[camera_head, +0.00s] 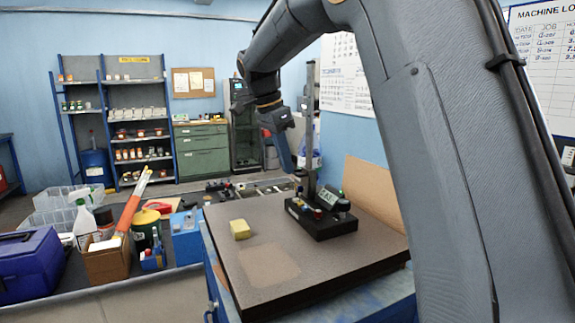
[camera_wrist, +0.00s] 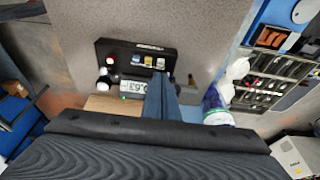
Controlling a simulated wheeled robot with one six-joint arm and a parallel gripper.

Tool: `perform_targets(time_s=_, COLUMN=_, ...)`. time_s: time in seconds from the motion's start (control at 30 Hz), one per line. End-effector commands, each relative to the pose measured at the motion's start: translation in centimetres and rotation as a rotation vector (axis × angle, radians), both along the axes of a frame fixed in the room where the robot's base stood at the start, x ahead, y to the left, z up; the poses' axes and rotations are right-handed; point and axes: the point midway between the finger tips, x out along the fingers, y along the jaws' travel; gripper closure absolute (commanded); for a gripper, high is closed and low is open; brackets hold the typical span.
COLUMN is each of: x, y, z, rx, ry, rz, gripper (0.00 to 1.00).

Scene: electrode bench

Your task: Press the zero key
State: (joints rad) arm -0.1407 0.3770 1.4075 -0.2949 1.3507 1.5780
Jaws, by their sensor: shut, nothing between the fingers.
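A height gauge with a black base (camera_head: 322,222) stands on the granite plate, with a tall dark column and a small digital display (camera_head: 328,195). In the wrist view its base (camera_wrist: 125,48) carries small coloured caps or keys, red, blue and yellowish, and the lit display (camera_wrist: 138,86) sits beside them. I cannot read which one is the zero key. My gripper (camera_head: 289,168) is shut and empty, pointing down, above and behind the gauge base in the head view. In the wrist view the shut fingers (camera_wrist: 161,82) overlap the display's right edge; contact cannot be told.
The granite plate (camera_head: 225,275) is mostly clear, with a yellow block (camera_head: 240,229) left of the gauge. A cardboard sheet (camera_head: 374,190) leans behind. A blue toolbox (camera_head: 30,265), a spray bottle (camera_head: 84,222) and a cardboard box (camera_head: 107,263) stand at left.

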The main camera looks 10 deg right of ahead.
Motion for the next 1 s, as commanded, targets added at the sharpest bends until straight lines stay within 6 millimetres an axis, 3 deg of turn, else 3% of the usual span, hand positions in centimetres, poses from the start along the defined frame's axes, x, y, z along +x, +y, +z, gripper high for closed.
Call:
perform_targets(time_s=0.2, x=0.1, y=-1.3, z=-3.7, rx=-0.001, ry=0.003, rz=-0.002, gripper=1.0)
perform_targets(time_s=0.43, x=0.3, y=-2.1, z=-6.6, rx=0.0, ry=0.002, rz=-0.002, gripper=1.0)
perform_targets(time_s=1.0, x=0.4, y=-2.3, z=-7.9, rx=0.0, ry=0.0, rz=-0.001, gripper=1.0)
